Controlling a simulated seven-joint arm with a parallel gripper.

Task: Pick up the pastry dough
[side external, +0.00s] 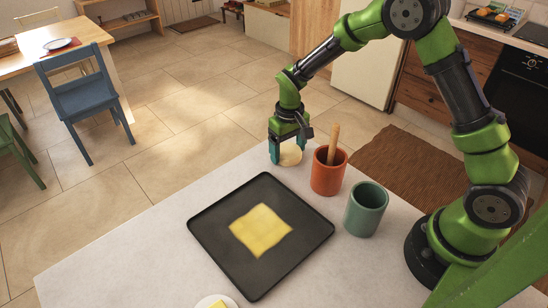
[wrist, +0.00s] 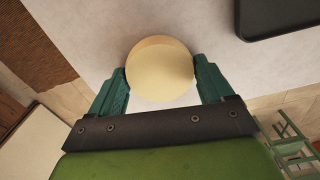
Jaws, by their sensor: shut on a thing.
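A round, pale cream piece that looks like dough (side external: 291,156) is between the fingers of my gripper (side external: 287,150), near the far edge of the counter. In the wrist view the round dough (wrist: 160,72) fills the gap between the two teal fingers, which touch it on both sides. My gripper is shut on it. I cannot tell whether it rests on the counter or is slightly above it. A flat yellow square (side external: 261,231), perhaps a sheet of pastry, lies on a black tray (side external: 212,238) in the middle of the counter.
An orange-red pot (side external: 327,178) with a wooden handle (side external: 333,144) in it stands close right of my gripper. A green cup (side external: 366,209) stands nearer. A small white plate (side external: 207,301) with something yellow is at the front edge. The counter's left part is clear.

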